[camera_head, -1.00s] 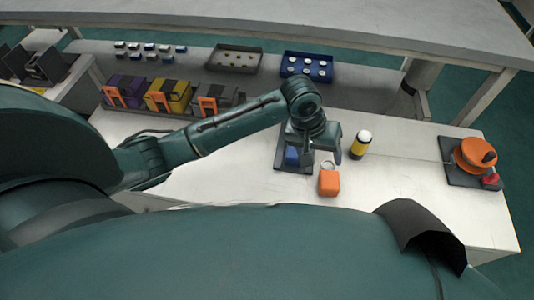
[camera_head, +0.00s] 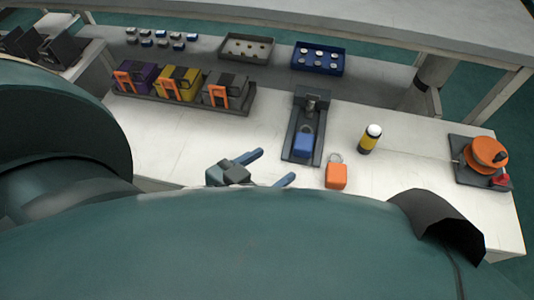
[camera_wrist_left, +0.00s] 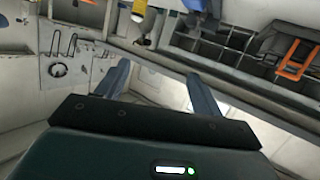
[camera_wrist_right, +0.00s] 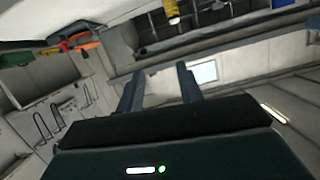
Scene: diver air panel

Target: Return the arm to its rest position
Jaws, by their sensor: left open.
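My left gripper (camera_head: 277,167) is low over the near edge of the white worktop, left of the orange padlock. Its two blue-grey fingers are spread and nothing is between them. My right gripper is outside the head view. In the right wrist view (camera_wrist_right: 160,72) its fingers are apart with nothing between them.
The worktop (camera_head: 400,205) holds a dark stand with a blue padlock (camera_head: 303,143), an orange padlock (camera_head: 336,176), a yellow-black cylinder (camera_head: 369,139) and an orange reel (camera_head: 487,153). Coloured boxes (camera_head: 180,84) and trays (camera_head: 318,59) stand behind. Worktop left of the stand is clear.

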